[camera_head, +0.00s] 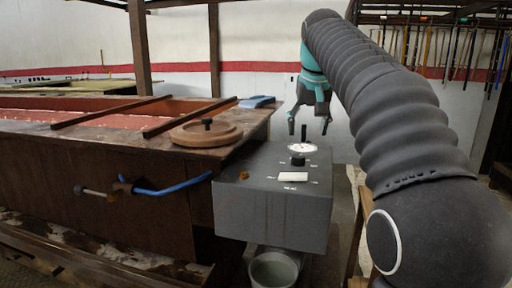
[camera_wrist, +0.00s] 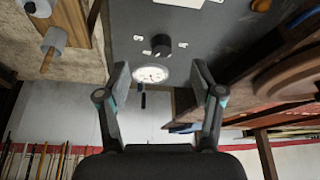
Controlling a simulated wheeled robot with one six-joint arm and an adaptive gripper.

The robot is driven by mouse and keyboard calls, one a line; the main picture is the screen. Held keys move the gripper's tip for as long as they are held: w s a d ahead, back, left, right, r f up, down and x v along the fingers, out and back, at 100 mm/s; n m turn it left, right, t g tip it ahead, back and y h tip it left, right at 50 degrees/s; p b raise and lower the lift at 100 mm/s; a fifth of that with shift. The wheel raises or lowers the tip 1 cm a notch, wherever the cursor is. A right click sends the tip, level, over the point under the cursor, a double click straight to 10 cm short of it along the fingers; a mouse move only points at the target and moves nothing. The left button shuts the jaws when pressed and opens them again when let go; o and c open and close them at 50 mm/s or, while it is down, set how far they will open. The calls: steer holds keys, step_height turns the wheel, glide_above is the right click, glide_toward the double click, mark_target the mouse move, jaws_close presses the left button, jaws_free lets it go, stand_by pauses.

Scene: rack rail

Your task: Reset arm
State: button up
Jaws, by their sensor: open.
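My gripper (camera_head: 309,122) points down above the far side of a grey control box (camera_head: 272,205). Its two fingers are spread apart with nothing held between them. In the wrist view my gripper (camera_wrist: 160,78) frames a white round dial (camera_wrist: 151,73) on the box. A black knob (camera_wrist: 161,45) lies beyond the dial, and a small dark upright lever (camera_wrist: 143,100) stands beside it. In the head view the lever (camera_head: 304,132) shows between the fingers; I cannot tell if either finger touches it. A white label plate (camera_head: 293,177) is on the box top.
A wooden vat (camera_head: 120,185) with a round wooden lid (camera_head: 206,133) and a folded blue cloth (camera_head: 257,102) stands left of the box. A blue hose (camera_head: 172,190) and valve are on its side. A bucket (camera_head: 273,270) sits below the box. Tools hang at the back right.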

steer(key=s+f+t, duration=0.1)
steer(key=s+f, duration=2.6)
steer(key=s, duration=0.4)
steer(key=shift+s+d+f, duration=0.15)
steer(key=shift+f, duration=0.05)
